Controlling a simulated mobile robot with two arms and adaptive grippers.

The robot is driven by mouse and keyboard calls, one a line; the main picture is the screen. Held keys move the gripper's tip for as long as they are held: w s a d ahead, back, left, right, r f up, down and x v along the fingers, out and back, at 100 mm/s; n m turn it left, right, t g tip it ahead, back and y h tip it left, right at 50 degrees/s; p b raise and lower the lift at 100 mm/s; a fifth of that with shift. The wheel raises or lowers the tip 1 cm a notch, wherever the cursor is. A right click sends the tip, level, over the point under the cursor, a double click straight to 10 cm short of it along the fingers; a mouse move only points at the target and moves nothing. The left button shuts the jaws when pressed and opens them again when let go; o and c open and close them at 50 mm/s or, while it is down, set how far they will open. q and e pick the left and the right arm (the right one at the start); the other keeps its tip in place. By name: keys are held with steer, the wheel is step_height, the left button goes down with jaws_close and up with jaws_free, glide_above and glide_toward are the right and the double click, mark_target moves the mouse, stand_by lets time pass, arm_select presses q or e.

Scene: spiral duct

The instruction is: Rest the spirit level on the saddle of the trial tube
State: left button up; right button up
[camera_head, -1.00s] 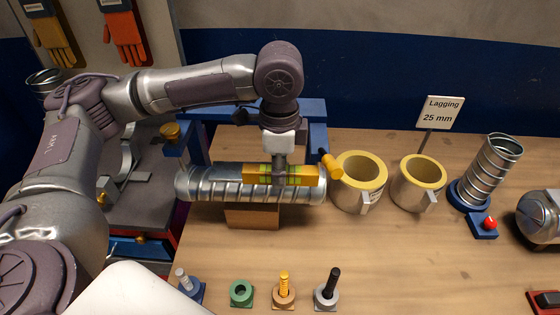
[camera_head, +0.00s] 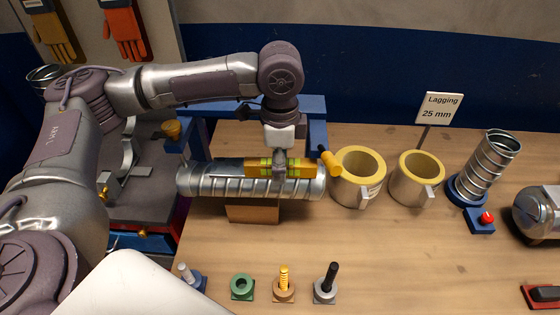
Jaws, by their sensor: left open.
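The spirit level (camera_head: 299,170) is a yellow bar with green vials. It lies along the top of the trial tube (camera_head: 230,187), a silver spiral duct lying on its side. A flat grey strip shows on the tube's top, left of the level; the saddle itself is otherwise hidden. The tube rests on a wooden block (camera_head: 252,213). My left gripper (camera_head: 280,166) points down at the middle of the level, with its fingers around or just above it. It is open. Whether the fingers touch the level cannot be seen. My right gripper is not in view.
A blue frame (camera_head: 316,108) stands behind the tube, with a yellow-handled clamp (camera_head: 329,163) at its right. Two yellow-rimmed cups (camera_head: 360,163) stand to the right. Several small pegs and sockets (camera_head: 242,287) line the table's front.

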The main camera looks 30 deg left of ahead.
arm_select(q)
steer(key=shift+r, duration=0.1)
steer(key=shift+r, duration=0.4)
step_height(320, 180, up, 11)
steer(key=b, duration=0.2)
steer(key=shift+r, duration=0.2)
